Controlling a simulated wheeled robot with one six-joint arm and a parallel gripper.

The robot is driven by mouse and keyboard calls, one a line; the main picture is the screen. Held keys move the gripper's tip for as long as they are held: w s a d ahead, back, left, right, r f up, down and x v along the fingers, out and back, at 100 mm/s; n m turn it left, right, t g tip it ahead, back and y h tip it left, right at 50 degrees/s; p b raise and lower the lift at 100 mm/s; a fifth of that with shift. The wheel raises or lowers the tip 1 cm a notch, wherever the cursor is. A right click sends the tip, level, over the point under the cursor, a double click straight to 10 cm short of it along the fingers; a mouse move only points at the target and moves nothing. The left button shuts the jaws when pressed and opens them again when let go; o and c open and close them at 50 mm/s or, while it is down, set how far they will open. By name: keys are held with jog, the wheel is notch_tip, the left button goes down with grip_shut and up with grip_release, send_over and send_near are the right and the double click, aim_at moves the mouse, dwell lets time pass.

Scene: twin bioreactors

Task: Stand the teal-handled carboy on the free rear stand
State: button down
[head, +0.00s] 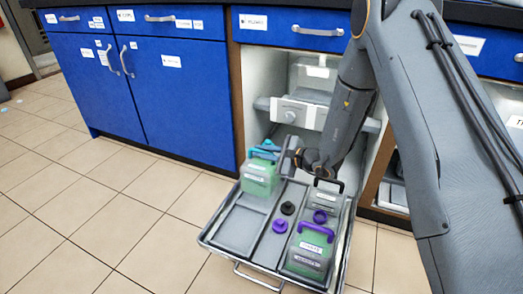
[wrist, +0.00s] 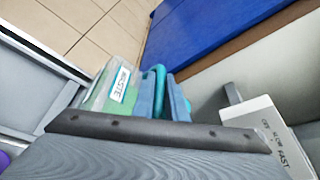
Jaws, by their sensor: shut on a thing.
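The teal-handled carboy (head: 259,178) is a translucent box with green liquid, at the rear left of the pulled-out tray (head: 213,234). Its white label, partly reading WASTE, shows in the wrist view (wrist: 119,85). My gripper (head: 265,152) is shut on its teal handle; in the wrist view blue finger pads flank the handle (wrist: 157,78). The carboy looks upright. I cannot tell whether its base touches the tray or hangs just above it. A bare grey stand area (head: 240,228) lies in front of it. The surface beneath the carboy is hidden.
A purple-handled carboy (head: 308,254) stands at the tray's front right, with a black-handled carboy (head: 324,200) behind it. Purple (head: 280,226) and black (head: 288,208) round caps lie along the middle strip. A white unit with a knob (head: 291,116) is inside the cabinet.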

aim_at(263, 161)
jog(key=shift+w+f+b, duration=0.1)
jog(key=shift+f+b, duration=0.85)
jog(key=shift+f, duration=1.15)
jog(key=shift+r, duration=0.1)
jog(key=c, duration=1.8)
grip_release()
jog(key=shift+f, duration=0.25)
jog(key=shift+o, duration=0.2)
jog(key=shift+r, duration=0.15)
